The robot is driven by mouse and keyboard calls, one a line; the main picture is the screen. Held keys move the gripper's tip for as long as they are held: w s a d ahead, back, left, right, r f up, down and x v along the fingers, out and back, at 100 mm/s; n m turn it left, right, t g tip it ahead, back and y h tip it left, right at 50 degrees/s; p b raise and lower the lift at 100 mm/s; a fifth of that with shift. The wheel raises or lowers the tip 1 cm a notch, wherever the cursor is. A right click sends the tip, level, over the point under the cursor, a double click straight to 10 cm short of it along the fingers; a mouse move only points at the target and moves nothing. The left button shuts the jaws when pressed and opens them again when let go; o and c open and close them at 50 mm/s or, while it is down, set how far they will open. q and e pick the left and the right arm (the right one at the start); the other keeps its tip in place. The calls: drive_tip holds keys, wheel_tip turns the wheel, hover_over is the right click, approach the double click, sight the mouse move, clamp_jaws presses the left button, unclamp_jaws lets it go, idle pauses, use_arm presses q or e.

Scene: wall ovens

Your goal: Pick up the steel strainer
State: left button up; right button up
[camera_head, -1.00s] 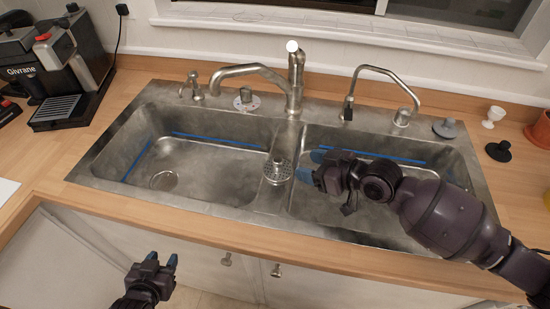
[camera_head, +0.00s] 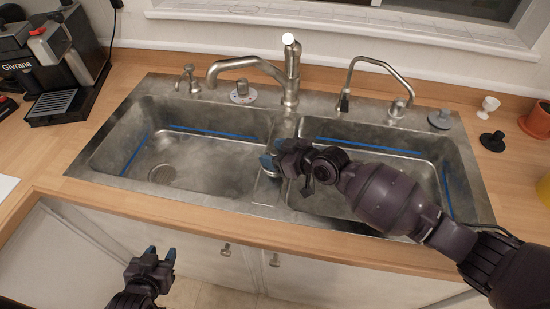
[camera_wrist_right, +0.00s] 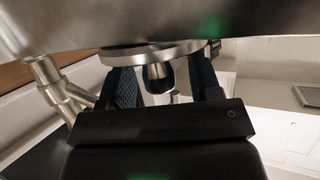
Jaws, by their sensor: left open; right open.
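The steel strainer (camera_wrist_right: 150,53) shows in the right wrist view as a flat metal disc with a short stem and dark knob. The knob lies between the two blue fingers of my right gripper (camera_wrist_right: 165,85), which are apart. In the head view my right gripper (camera_head: 272,155) is at the divider between the two basins and hides most of the strainer. I cannot tell whether the fingers touch it. My left gripper (camera_head: 161,254) is open and empty, in front of the cabinet and below the counter edge.
The double sink has a left basin (camera_head: 205,165) and a right basin (camera_head: 345,200). A main faucet (camera_head: 291,75) and a thinner faucet (camera_head: 375,62) stand behind it. A coffee machine (camera_head: 50,55) is at left. Small stoppers (camera_head: 492,141) and a pot (camera_head: 538,121) are at right.

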drive_tip(key=shift+c, duration=0.5)
drive_tip(key=c, duration=0.9)
